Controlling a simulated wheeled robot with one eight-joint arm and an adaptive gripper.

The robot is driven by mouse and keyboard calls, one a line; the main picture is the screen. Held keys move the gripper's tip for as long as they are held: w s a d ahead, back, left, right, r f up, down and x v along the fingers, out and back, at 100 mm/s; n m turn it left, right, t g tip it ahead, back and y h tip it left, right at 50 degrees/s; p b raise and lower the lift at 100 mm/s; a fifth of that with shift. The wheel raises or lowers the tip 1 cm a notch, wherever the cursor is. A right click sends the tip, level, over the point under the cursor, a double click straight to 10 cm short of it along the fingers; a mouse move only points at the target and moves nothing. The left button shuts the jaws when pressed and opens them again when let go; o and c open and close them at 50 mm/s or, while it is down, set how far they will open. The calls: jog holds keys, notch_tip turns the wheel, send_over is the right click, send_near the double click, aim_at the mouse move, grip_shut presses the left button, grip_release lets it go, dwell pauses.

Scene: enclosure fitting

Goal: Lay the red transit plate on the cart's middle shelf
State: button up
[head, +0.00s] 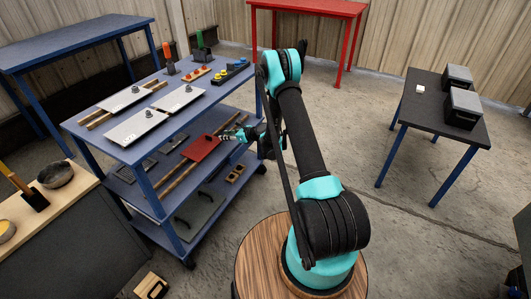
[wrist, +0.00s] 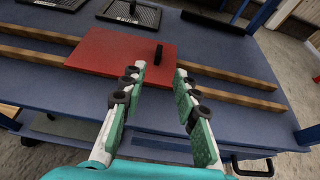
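The red transit plate (head: 201,148) lies on the cart's middle shelf (head: 160,168), across two wooden rails. It also shows in the wrist view (wrist: 100,52), lying flat with an upright black handle (wrist: 158,53) near its right side. My gripper (head: 231,136) is at the plate's right end in the head view. In the wrist view my gripper (wrist: 160,71) is open, with its green-padded fingers apart and nothing between them. The handle stands just beyond the fingertips, in line with the gap. I cannot tell whether a finger touches the plate.
The top shelf (head: 150,90) above holds two grey plates (head: 136,127), more rails and small parts. Black grids (wrist: 130,14) lie behind the red plate. The bottom shelf holds a dark plate (head: 199,213) and a small wooden frame (head: 235,174). A dark table (head: 425,108) stands right.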

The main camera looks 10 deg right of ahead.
jog(key=s+d+r+n+g+h, duration=0.1)
jog(key=s+d+r+n+h, duration=0.1)
jog(key=s+d+r+n, duration=0.25)
jog(key=s+d+r+n+h, duration=0.1)
jog(key=s+r+n, duration=0.3)
jog(key=s+r, duration=0.3)
jog(key=s+d+r+n+g+h, duration=0.1)
jog(key=s+d+r+n+h, duration=0.15)
jog(key=s+r+n, duration=0.35)
jog(key=s+d+r+n+h, duration=0.1)
jog(key=s+d+n, duration=0.2)
jog(key=s, duration=0.6)
jog(key=s+d+r+n+g+h, duration=0.1)
jog(key=s+d+n, duration=0.3)
jog(key=s, duration=0.6)
jog(key=s+d+n+h, duration=0.3)
jog(key=s+d, duration=0.4)
jog(key=s, duration=0.3)
jog(key=shift+r+n+g, duration=0.4)
jog(key=shift+n, duration=0.05)
